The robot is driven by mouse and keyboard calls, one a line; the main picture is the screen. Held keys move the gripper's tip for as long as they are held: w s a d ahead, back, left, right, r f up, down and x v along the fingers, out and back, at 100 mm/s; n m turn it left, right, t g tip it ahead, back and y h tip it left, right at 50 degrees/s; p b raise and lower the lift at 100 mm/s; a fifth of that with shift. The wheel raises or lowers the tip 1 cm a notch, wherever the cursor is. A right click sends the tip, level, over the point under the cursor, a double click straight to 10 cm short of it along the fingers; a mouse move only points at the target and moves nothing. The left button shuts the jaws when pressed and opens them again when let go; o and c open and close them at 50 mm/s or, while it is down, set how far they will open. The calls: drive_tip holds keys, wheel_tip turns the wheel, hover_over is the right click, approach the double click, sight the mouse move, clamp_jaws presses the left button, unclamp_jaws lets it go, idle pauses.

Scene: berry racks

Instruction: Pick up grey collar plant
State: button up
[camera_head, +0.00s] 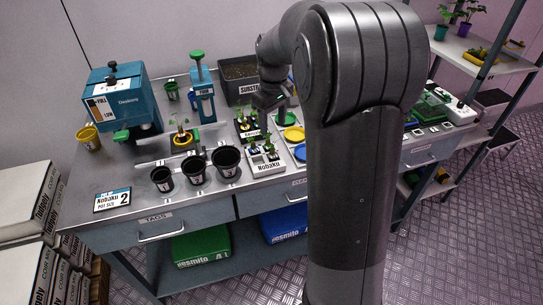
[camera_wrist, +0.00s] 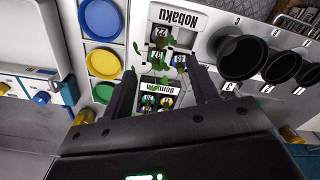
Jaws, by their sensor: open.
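My gripper (camera_wrist: 160,76) is open in the wrist view, with its fingers on either side of small green plants and nothing held between them. In the head view, my gripper (camera_head: 268,101) is above the bench near the trays, partly hidden by my arm, and the Nobaku tray (camera_head: 268,166) sits at the front.
Three black pots (camera_head: 196,171) stand left of the Nobaku tray. Coloured discs, including a yellow one (camera_head: 294,134), lie to its right. A substrate bin (camera_head: 238,72) stands behind. A blue machine (camera_head: 124,96) occupies the bench's left.

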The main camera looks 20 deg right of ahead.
sight(272, 148)
wheel_tip(272, 148, down, 11)
drive_tip(key=shift+a, duration=0.1)
idle(0.5)
drive_tip(key=shift+c, duration=0.2)
drive_tip(key=c, duration=1)
drive_tip(key=shift+r, duration=0.15)
